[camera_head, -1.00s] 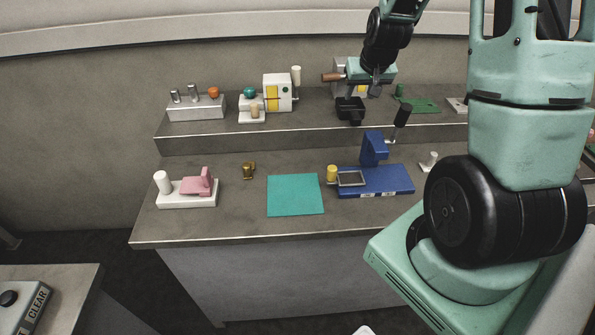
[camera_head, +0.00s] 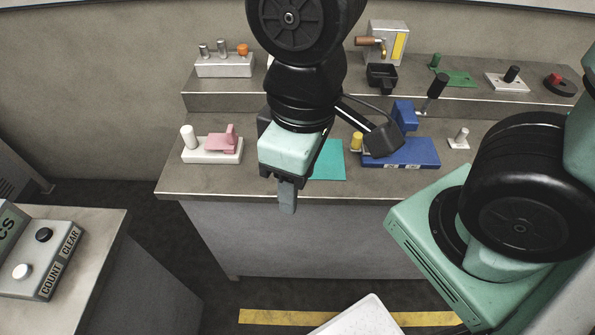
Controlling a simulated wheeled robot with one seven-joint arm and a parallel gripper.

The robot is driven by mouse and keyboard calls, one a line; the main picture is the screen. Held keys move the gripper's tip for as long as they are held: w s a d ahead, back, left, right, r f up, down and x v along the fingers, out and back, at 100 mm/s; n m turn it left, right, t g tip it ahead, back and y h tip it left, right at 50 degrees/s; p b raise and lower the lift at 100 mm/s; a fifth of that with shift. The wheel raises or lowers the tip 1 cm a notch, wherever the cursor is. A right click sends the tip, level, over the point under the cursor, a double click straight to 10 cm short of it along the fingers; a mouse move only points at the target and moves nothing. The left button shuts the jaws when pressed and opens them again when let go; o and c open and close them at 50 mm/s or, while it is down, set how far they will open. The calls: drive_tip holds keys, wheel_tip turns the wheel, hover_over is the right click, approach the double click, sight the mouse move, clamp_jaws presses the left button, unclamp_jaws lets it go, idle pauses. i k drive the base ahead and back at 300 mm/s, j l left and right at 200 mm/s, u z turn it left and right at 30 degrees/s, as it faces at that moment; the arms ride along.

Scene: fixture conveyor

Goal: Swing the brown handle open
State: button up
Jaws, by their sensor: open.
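The brown handle (camera_head: 367,41) sticks out to the left from the front of a grey box (camera_head: 391,29) with a yellow stripe, on the raised back shelf. A small brass-coloured part shows beside the handle's right end. A black square cup (camera_head: 382,77) stands below and in front of the box. My gripper (camera_head: 287,200) hangs pointing down in front of the bench's front edge, well below and left of the handle and apart from it. It is open; its fingers overlap from this angle, and nothing shows between them.
The blue fixture (camera_head: 405,155) with a black-knobbed lever, yellow peg and teal mat (camera_head: 330,160) sit on the lower bench, partly behind my arm. A pink clamp (camera_head: 225,142) is at left. A green plate (camera_head: 456,78) and red button (camera_head: 559,82) are right of the box.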

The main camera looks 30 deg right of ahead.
sight(366, 40)
drive_tip(key=z, duration=0.95)
